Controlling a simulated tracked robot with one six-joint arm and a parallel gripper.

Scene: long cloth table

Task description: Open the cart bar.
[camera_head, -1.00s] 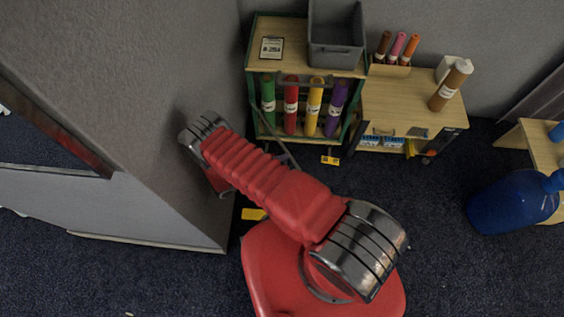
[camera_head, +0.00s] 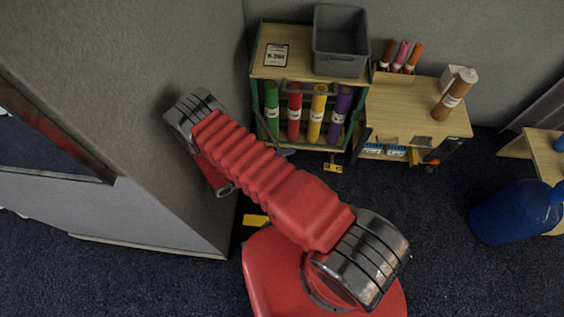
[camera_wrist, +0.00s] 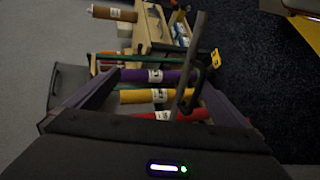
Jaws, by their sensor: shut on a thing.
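The cart (camera_head: 331,77) stands against the back wall, with green, red, yellow and purple tubes upright in its front. The grey cart bar (camera_head: 312,89) runs across in front of the tubes near their tops. In the wrist view the cart bar (camera_wrist: 189,68) crosses over the tubes, close to my right finger. My gripper (camera_wrist: 162,76) is shut on the bar; its two fingers are spread on either side of the tubes in that view, and the exact contact is hard to see.
A grey bin (camera_head: 340,45) stands on the cart top. A wooden side cart (camera_head: 405,110) with a brown tube (camera_head: 455,96) is to its right. A blue bottle (camera_head: 512,212) lies farther right. A grey wall (camera_head: 150,120) is close on the left of my arm.

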